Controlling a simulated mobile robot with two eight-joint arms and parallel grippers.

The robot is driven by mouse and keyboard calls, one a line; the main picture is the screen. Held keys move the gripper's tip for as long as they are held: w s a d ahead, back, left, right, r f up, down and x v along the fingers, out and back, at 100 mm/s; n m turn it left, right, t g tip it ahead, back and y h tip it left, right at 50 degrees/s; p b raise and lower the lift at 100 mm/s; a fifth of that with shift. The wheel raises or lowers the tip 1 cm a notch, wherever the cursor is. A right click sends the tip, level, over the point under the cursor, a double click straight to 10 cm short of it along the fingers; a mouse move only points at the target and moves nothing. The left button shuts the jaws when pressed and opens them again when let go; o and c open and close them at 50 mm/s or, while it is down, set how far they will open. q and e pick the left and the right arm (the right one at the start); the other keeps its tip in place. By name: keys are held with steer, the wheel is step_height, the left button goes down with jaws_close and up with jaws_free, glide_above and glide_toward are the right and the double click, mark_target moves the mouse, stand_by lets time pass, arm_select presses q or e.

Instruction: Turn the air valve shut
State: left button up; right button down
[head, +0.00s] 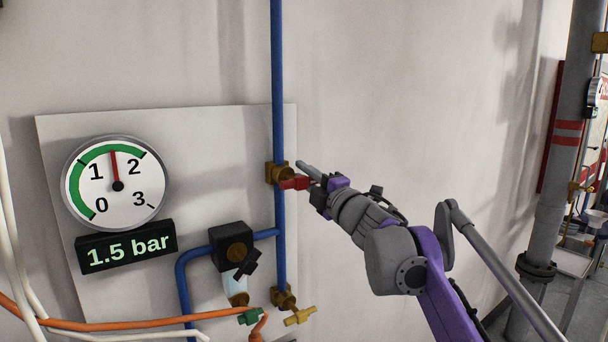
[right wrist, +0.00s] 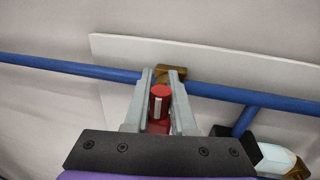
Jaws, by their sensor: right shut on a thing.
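The air valve has a brass body (head: 276,173) on the vertical blue pipe (head: 279,80) and a red handle (head: 294,183). In the head view the handle sticks out to the right of the pipe, toward my gripper. My right gripper (head: 308,175) is shut on the red handle. In the right wrist view the handle (right wrist: 159,102) sits between the two grey fingers (right wrist: 159,98), with the brass body (right wrist: 172,75) just beyond. The round gauge (head: 118,184) has its needle midway between 1 and 2, and the display (head: 126,246) reads 1.5 bar. My left gripper is not in view.
Below the valve are a black regulator (head: 232,246) with a clear bowl, a brass fitting with a yellow handle (head: 300,316), and a green coupling (head: 250,316) near an orange hose (head: 120,325). A thick grey pipe (head: 560,160) stands at the right. The wall above my arm is bare.

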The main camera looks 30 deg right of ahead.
stand_by(0.3)
steer(key=c, duration=0.8)
jaws_free()
steer(key=shift+o, duration=0.2)
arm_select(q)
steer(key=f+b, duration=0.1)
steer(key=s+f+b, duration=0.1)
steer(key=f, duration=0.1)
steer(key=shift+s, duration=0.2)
arm_select(e)
steer(key=v, duration=1)
steer(key=shift+s, duration=0.4)
steer(key=shift+f, duration=0.15)
